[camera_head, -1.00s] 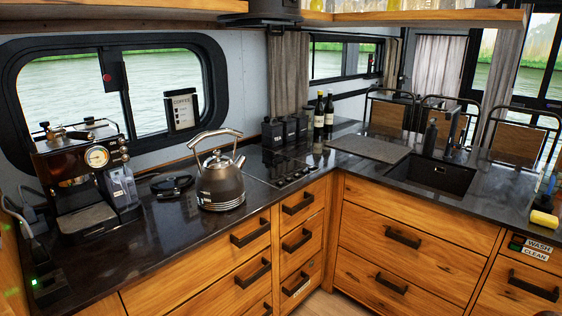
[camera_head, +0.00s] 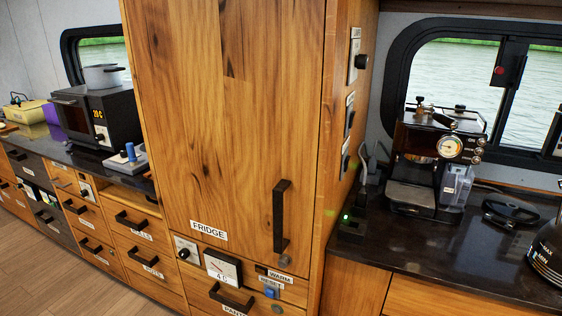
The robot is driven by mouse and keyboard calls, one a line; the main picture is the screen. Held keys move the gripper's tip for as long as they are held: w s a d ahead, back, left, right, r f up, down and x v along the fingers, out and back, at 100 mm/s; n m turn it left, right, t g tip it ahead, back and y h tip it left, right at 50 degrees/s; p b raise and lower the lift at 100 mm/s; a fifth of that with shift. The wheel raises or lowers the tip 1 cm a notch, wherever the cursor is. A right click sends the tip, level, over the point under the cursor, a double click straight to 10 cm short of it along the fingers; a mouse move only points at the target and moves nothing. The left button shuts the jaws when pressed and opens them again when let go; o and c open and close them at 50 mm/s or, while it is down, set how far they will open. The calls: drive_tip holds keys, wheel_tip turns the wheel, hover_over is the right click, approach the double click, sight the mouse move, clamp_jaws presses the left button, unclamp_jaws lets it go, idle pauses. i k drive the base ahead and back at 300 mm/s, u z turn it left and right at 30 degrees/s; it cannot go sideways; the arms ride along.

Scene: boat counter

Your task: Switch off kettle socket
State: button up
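The kettle (camera_head: 545,262) is cut off by the right edge, standing on the dark counter. On the side panel of the fridge cabinet are several small wall fittings: a labelled plate with a black knob (camera_head: 357,62) at the top, a switch plate (camera_head: 349,114) below it, and a lower plate (camera_head: 345,158). A plug with cables (camera_head: 368,165) is near the lower plate. A small black box with a lit green light (camera_head: 351,222) sits on the counter's left end. I cannot tell which fitting is the kettle's socket. My gripper is not in view.
The tall wooden fridge cabinet (camera_head: 225,120) fills the middle, with a black handle (camera_head: 281,216). A coffee machine (camera_head: 435,160) stands on the right counter (camera_head: 450,245). On the left are a microwave (camera_head: 95,118) and drawers. Open wooden floor (camera_head: 50,265) lies at lower left.

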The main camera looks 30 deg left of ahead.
sight(345, 167)
drive_tip(key=u, duration=0.85)
drive_tip(key=i, duration=1.3)
drive_tip(key=u, duration=0.35)
drive_tip(key=k, duration=1.1)
drive_tip(key=u, duration=0.5)
